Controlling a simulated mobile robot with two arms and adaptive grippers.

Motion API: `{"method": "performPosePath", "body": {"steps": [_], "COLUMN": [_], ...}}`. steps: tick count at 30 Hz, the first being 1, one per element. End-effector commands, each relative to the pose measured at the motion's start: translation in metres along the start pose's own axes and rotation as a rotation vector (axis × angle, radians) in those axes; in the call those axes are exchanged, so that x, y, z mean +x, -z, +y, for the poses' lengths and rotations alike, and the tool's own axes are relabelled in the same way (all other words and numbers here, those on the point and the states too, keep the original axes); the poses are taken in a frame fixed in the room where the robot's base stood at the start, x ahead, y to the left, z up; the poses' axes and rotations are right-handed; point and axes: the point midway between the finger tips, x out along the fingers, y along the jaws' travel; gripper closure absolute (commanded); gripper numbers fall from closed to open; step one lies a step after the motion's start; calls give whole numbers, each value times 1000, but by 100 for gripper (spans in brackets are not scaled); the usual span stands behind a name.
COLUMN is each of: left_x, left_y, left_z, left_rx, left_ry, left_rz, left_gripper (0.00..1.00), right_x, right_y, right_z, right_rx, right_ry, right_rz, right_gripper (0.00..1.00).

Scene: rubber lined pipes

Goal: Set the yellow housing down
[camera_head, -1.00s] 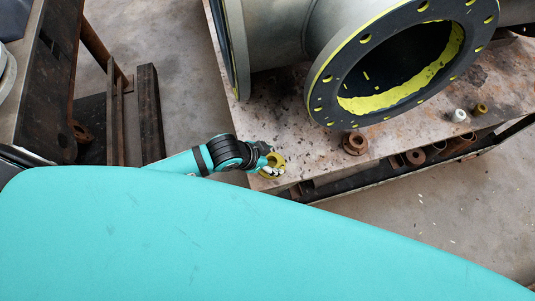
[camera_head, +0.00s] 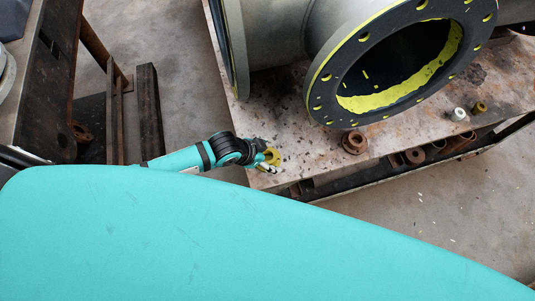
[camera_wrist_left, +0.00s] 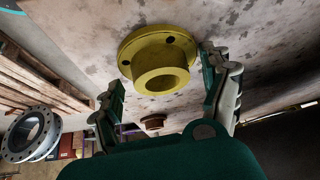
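The yellow housing (camera_head: 273,156) is a flanged ring near the front left corner of the worn table. In the left wrist view the housing (camera_wrist_left: 160,62) has its flange against the tabletop and its hub toward the camera. My left gripper (camera_head: 266,167) is beside it, partly covering it in the head view. In the left wrist view the left gripper (camera_wrist_left: 168,92) has its fingers spread wide, one on each side of the housing, with gaps to it. The right gripper is not in view.
A large grey pipe (camera_head: 290,35) with a black, yellow-lined flange stands on the table (camera_head: 290,110). My turquoise body covers the lower head view.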

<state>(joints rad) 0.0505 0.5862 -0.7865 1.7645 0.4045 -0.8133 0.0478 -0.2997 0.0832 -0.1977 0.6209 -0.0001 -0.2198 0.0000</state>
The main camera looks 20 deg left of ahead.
Motion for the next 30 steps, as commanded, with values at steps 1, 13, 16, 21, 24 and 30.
{"method": "performPosePath", "body": {"steps": [1,13,16,21,24,30], "left_x": [0,-10,-27,-64,-85,-113], "left_y": [0,1,1,1,1,1], "left_z": [0,-1,-1,-1,-1,-1], "left_rx": [0,2,3,4,3,2], "left_ry": [1,2,2,1,1,2], "left_rz": [0,3,3,2,2,3], "left_gripper": [11,11,11,11,11,11], "right_x": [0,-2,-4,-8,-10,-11], "right_y": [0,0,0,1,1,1], "right_z": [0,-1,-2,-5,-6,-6], "right_rx": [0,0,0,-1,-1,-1], "right_ry": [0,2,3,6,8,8], "right_rz": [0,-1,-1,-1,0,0], "right_gripper": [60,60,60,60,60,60]}}
